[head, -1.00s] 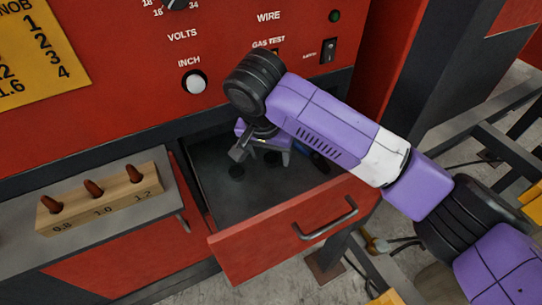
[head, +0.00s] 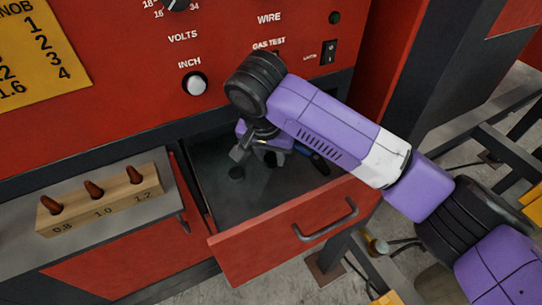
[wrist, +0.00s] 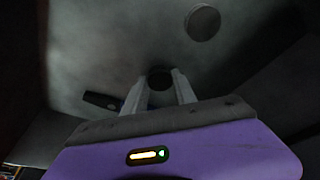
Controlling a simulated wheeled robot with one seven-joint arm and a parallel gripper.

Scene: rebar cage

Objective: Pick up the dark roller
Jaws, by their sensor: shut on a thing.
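My gripper (head: 264,157) reaches down into the open red drawer (head: 290,235). In the wrist view its two pale fingers (wrist: 160,85) are closed around a small dark round roller (wrist: 160,77), which sits between the fingertips. The roller also shows between the fingers in the head view (head: 270,158), low in the drawer and partly hidden by the gripper. A second round piece (wrist: 203,23) lies apart on the drawer floor.
A blue and dark handled tool (head: 318,162) lies in the drawer right of the gripper. The drawer walls stand close around, with the red panel (head: 130,60) behind. A wooden block with several brown pegs (head: 100,205) sits on the shelf to the left.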

